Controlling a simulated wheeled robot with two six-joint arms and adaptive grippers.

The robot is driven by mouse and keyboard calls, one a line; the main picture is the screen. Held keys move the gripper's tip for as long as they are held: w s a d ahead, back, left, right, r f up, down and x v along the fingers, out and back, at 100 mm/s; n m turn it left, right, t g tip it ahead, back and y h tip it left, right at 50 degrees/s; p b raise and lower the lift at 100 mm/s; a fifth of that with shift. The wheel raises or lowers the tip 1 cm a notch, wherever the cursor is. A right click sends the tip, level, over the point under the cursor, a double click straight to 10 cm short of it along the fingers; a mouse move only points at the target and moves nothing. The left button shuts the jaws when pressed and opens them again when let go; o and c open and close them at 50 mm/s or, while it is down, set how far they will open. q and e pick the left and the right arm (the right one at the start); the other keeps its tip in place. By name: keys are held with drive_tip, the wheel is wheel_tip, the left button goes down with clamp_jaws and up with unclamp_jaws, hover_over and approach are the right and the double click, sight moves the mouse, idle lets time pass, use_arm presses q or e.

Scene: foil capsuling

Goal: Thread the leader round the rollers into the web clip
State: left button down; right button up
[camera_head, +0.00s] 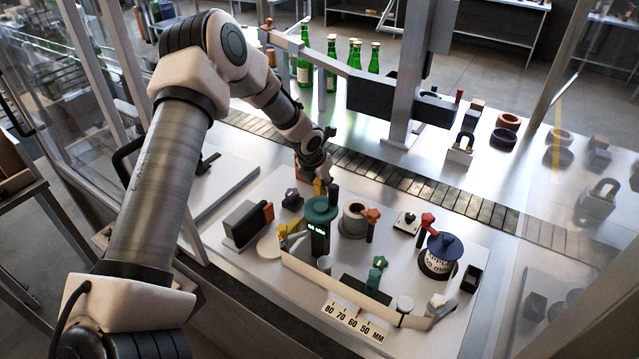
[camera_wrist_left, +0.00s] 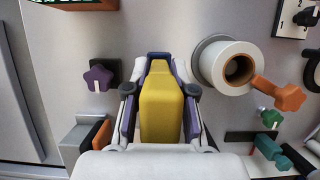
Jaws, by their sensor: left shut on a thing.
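In the head view my left gripper (camera_head: 318,183) is over the back left of the white board (camera_head: 400,235). In the left wrist view its fingers (camera_wrist_left: 160,105) are shut on a yellow block (camera_wrist_left: 160,110). A pale band (camera_head: 345,296), which looks like the leader, runs along the board's front; I cannot tell whether it joins the yellow block. The labelled supply reel (camera_head: 439,256) stands at the right. A white roll (camera_head: 354,220) with a hollow core is right of the gripper; it also shows in the left wrist view (camera_wrist_left: 222,65). I cannot make out the web clip for certain.
Purple (camera_head: 292,199), orange (camera_head: 371,215), red (camera_head: 427,220) and teal (camera_head: 376,270) knobs stand up from the board. A dark block with an orange face (camera_head: 246,222) is at left. A conveyor (camera_head: 430,190) runs behind.

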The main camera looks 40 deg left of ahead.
use_arm(q)
drive_tip(key=shift+s+f, duration=0.1)
drive_tip(key=shift+s, duration=0.05)
drive_tip(key=shift+f+b, duration=0.55)
drive_tip(key=shift+f, duration=0.35)
drive_tip(key=shift+f, duration=0.1)
drive_tip(key=shift+f+b, duration=0.45)
drive_tip(key=shift+f, duration=0.3)
drive_tip(key=c, duration=0.9)
unclamp_jaws()
drive_tip(key=v, duration=1.2)
